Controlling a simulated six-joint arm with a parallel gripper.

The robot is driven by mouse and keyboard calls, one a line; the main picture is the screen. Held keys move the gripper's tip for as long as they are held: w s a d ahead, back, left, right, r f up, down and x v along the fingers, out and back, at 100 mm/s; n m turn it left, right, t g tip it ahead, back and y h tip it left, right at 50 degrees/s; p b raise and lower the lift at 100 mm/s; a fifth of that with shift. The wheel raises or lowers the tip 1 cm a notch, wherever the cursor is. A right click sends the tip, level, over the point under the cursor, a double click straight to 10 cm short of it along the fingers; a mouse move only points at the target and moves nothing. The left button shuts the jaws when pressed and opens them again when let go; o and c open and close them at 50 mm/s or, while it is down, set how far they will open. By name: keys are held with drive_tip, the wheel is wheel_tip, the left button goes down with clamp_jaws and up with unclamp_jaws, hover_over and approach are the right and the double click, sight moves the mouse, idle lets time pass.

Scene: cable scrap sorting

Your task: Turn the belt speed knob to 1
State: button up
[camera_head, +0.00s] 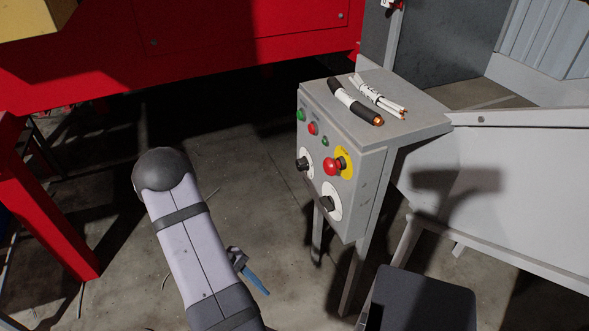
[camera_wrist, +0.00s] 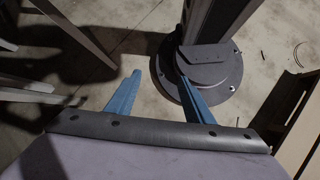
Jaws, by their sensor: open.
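A grey control box (camera_head: 345,192) stands on legs at the centre right of the head view. Its front carries two black knobs on white dials, an upper left knob (camera_head: 303,163) and a lower right knob (camera_head: 327,203). The dial markings are too small to read, so I cannot tell which one is the belt speed knob or where either points. My gripper (camera_head: 252,272) is below and left of the box, apart from it. In the wrist view my gripper (camera_wrist: 160,76) has its two blue fingers apart with nothing between them. The wrist view does not show the knobs.
A red mushroom button (camera_head: 331,167) on a yellow plate sits between the knobs, with small green and red buttons above. A black cable (camera_head: 352,100) and white cables (camera_head: 378,96) lie on the box top. A pale chute (camera_head: 480,190) stands right.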

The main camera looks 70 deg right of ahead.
drive_tip(key=d+n+g+h, duration=0.2)
drive_tip(key=d+h, duration=0.1)
drive_tip(key=d, duration=0.9)
drive_tip(key=g+h, duration=0.4)
drive_tip(key=h, duration=0.6)
approach(297, 166)
drive_tip(key=s, duration=0.1)
drive_tip(key=shift+n, duration=0.4)
drive_tip(key=shift+x, duration=4.2)
drive_tip(key=shift+w+d+r, duration=0.15)
drive_tip(key=shift+w, duration=0.05)
drive_tip(key=shift+c, duration=0.6)
drive_tip(key=c, duration=0.9)
